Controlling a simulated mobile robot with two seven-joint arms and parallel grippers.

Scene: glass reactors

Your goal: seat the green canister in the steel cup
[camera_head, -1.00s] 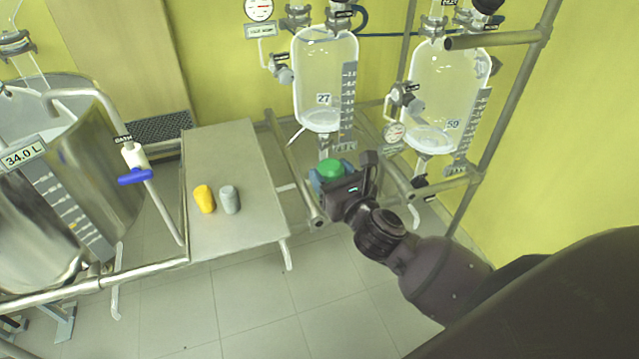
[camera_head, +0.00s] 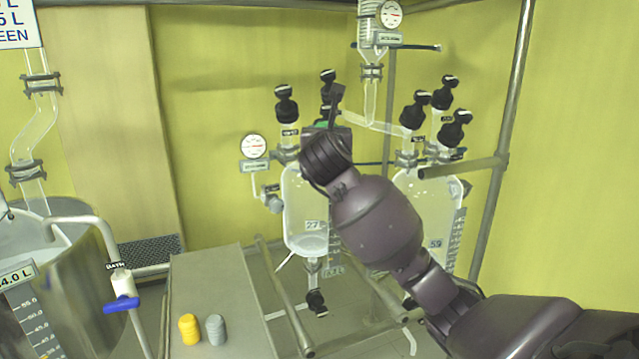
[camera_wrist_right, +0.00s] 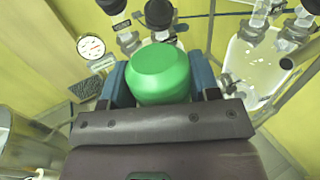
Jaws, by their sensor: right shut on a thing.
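The green canister (camera_wrist_right: 159,74) is between the blue-padded fingers of my right gripper (camera_wrist_right: 160,84), which is shut on it. In the head view the right gripper (camera_head: 326,130) is raised in front of the tops of the glass reactors. There the canister is mostly hidden behind my wrist, with only a sliver of green showing. I cannot pick out the steel cup in either view. My left gripper does not show.
Glass reactor 27 (camera_head: 303,228) and glass reactor 59 (camera_head: 424,205) stand on a pipe frame with black-capped valves. A grey table (camera_head: 222,275) holds a yellow canister (camera_head: 189,329) and a grey canister (camera_head: 216,330). A steel vessel (camera_head: 65,290) stands at left.

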